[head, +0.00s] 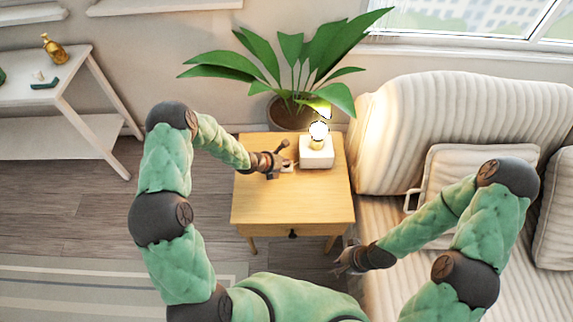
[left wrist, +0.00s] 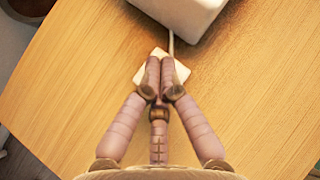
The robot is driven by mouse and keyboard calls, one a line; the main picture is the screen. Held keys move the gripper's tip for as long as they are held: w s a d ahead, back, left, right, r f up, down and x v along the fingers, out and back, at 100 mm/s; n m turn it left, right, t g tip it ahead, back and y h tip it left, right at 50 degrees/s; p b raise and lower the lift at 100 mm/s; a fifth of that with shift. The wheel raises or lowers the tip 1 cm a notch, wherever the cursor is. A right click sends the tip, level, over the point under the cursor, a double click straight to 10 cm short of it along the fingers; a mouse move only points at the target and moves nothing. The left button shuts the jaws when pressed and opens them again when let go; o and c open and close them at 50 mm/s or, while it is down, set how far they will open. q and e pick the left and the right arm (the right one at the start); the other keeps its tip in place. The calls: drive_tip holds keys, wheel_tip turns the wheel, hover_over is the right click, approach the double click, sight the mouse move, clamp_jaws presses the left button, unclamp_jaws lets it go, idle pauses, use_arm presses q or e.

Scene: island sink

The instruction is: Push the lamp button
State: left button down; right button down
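The lamp (head: 316,153) stands on the wooden side table, with a white block base and a glowing bulb (head: 319,131). Part of its base (left wrist: 180,12) shows at the top of the left wrist view. A small white button box (left wrist: 182,70) lies on the table, joined to the lamp by a pale cord (left wrist: 171,40). My left gripper (head: 284,161) is beside the lamp; in the left wrist view its fingertips (left wrist: 160,82) are together over the box and partly hide it. I cannot tell whether they touch it. My right gripper (head: 346,262) hangs low in front of the sofa, too small to read.
The side table (head: 292,207) has bare wood in front of the lamp. A potted plant (head: 290,112) stands behind it. A cushioned sofa (head: 455,115) is close on the right. A white shelf unit (head: 60,80) stands at the left.

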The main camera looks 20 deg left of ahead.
use_arm(q)
drive_tip(key=shift+r, duration=0.45)
drive_tip(key=shift+r+p, duration=0.1)
drive_tip(key=shift+p, duration=0.25)
drive_tip(key=shift+r+p, duration=2.05)
drive_tip(key=shift+r, duration=0.9)
